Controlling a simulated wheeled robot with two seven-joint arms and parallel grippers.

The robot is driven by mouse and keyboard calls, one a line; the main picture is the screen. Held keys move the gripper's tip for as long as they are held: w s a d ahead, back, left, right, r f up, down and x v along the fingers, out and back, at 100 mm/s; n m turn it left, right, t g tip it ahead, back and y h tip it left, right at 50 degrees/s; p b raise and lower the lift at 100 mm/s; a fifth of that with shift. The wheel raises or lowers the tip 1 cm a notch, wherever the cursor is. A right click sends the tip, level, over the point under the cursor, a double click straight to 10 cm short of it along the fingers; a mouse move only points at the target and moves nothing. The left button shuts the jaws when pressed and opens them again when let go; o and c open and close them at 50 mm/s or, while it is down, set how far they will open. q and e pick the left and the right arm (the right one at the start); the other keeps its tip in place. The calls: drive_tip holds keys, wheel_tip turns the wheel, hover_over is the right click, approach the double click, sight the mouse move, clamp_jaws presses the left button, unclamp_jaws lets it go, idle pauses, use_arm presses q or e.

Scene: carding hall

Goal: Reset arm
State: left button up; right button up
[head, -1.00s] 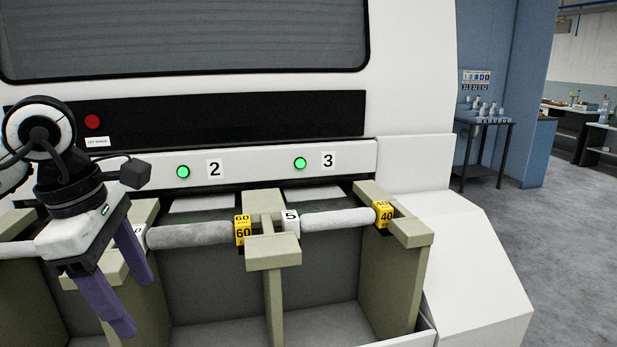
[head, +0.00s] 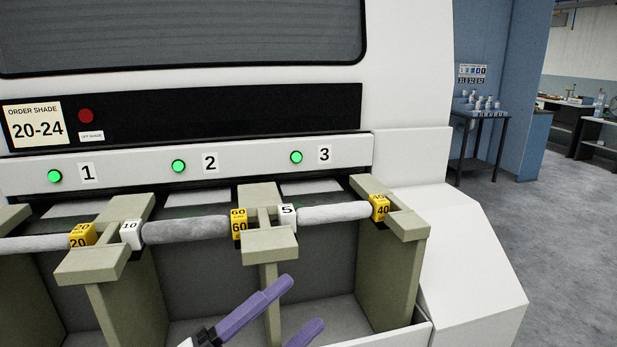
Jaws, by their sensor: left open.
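My left gripper (head: 284,310) shows at the bottom middle of the head view, with two purple fingers spread apart and nothing between them. It is in front of and below the roll stands, near the machine's lower trough. Its arm is mostly out of the frame. My right gripper is not in view. The carding machine holds grey rolls on beige stands. One grey roll (head: 186,230) lies under number 2, and a paler roll (head: 335,213) lies under number 3. Another roll (head: 32,244) is partly cut off at the left, under number 1.
Yellow blocks marked 20 (head: 81,236), 60 (head: 239,224) and 40 (head: 380,208) sit at the roll ends. White blocks read 10 (head: 131,234) and 5 (head: 287,215). Beige stands (head: 92,265) jut forward. A dark side table (head: 481,116) stands at the right beyond open floor (head: 540,230).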

use_arm(q)
drive_tip(key=a+f+n+t+y, duration=0.2)
drive_tip(key=a+f+n+y, duration=0.2)
drive_tip(key=f+n+y, duration=0.35)
drive_tip(key=a+f+n+t+y, duration=0.1)
drive_tip(key=a+f+n+y, duration=0.35)
drive_tip(key=f+n, duration=0.5)
drive_tip(key=s+a+f+n+g+y, duration=0.2)
drive_tip(key=s+f+n+g, duration=0.1)
drive_tip(key=s+f, duration=0.6)
drive_tip(key=s+a+f+n+g+y, duration=0.2)
drive_tip(key=s+a+f+n+g, duration=0.1)
drive_tip(key=s+f, duration=0.7)
wheel_tip(320, 180, down, 3)
drive_tip(key=shift+a+r+g, duration=0.1)
drive_tip(key=shift+a+g, duration=0.25)
drive_tip(key=shift+g, duration=0.45)
drive_tip(key=shift+w, duration=0.15)
